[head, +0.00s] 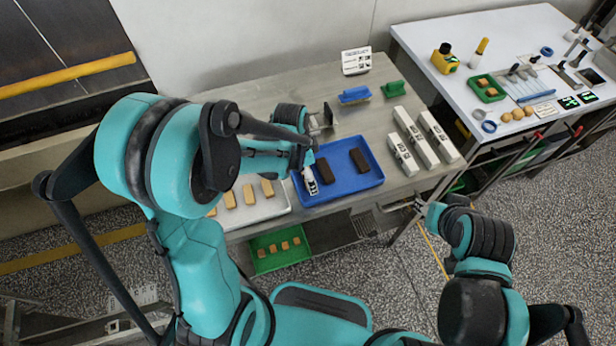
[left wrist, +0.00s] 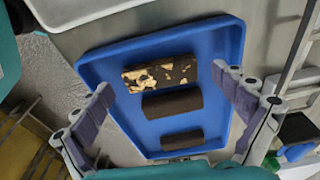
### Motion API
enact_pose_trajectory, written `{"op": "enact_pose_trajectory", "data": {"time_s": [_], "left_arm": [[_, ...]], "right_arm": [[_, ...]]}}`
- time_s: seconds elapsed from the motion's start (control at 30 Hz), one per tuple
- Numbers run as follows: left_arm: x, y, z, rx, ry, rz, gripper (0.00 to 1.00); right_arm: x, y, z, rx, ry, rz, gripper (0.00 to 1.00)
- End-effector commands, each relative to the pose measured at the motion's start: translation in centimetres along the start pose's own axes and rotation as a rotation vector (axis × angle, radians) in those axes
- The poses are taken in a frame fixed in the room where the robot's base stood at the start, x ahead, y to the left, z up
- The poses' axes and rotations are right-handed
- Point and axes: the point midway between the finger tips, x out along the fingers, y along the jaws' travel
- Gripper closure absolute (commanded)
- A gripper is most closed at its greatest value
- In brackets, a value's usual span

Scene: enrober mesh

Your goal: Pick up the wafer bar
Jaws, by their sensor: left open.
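A blue tray (head: 345,193) lies on the steel table with two dark brown bars showing in the head view, a right one (head: 359,160) and a left one (head: 325,171). In the left wrist view the tray (left wrist: 120,55) holds three dark bars: one with pale flecks (left wrist: 160,73), a plain middle one (left wrist: 172,103) and a smaller-looking one (left wrist: 182,139). I cannot tell which is the wafer bar. My left gripper (left wrist: 163,88) is open and empty above the tray, its fingers either side of the bars; in the head view it (head: 310,180) is at the tray's left side.
A pale tray (head: 278,209) with several tan bars stands left of the blue tray. A green tray (head: 268,262) with tan pieces sits lower down. Pale blocks (head: 428,140) stand at right, blue (head: 354,95) and green (head: 393,89) items behind. A white-topped table (head: 430,35) adjoins.

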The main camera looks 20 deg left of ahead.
Motion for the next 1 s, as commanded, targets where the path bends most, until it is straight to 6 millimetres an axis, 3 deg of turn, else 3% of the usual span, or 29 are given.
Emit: {"op": "enact_pose_trajectory", "data": {"time_s": [0.03,0.2,0.67,0.93,1.0], "left_arm": [[0.0,0.0,0.0,0.000,0.000,0.000,0.03],[0.0,0.0,0.0,-0.001,0.000,0.000,0.44],[-0.5,0.0,-0.1,-0.001,0.000,0.000,0.44],[-4.5,0.0,-0.6,-0.001,0.000,0.000,0.44],[-5.2,1.4,-1.6,0.004,0.000,0.001,0.44]], "right_arm": [[0.0,0.0,0.0,0.000,0.000,0.000,0.60],[0.0,0.0,0.0,0.000,0.000,0.000,0.60],[-0.2,0.0,-0.1,0.000,0.000,0.000,0.60],[-1.6,0.0,-1.1,0.000,0.000,0.000,0.60],[-1.9,0.0,-1.3,0.000,0.000,0.000,0.60]]}}
